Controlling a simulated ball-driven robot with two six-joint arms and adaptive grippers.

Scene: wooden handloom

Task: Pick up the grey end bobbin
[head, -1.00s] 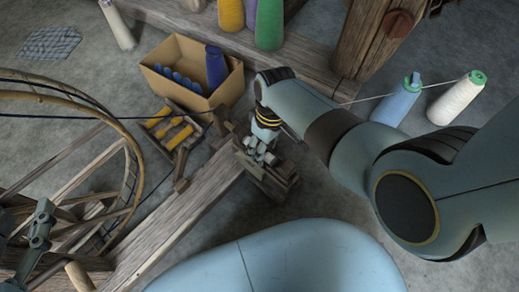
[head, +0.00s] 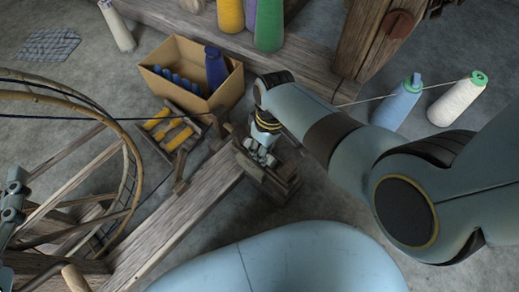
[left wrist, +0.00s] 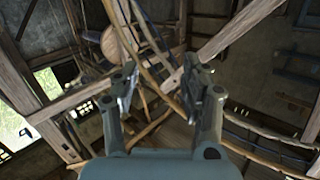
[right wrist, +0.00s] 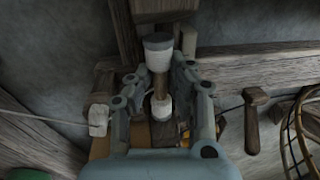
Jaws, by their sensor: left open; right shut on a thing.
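The grey end bobbin (right wrist: 158,46) shows in the right wrist view as a spool with a grey-and-white upper end, a brown core and a pale lower end. My right gripper (right wrist: 160,84) is shut on it, one finger on each side. In the head view my right gripper (head: 263,150) is at the small wooden stand (head: 272,182) at the end of the beam, and the bobbin is too small to make out. Whether the bobbin touches the stand is unclear. My left gripper (left wrist: 160,72) is open and empty; its arm shows at the head view's left edge.
A cardboard box (head: 222,98) with blue bobbins stands behind the right gripper. A wooden rack (head: 160,146) with yellow bobbins is left of it. The large wheel (head: 132,190) is near my left arm. Blue (head: 398,102) and white (head: 458,98) cones stand at right.

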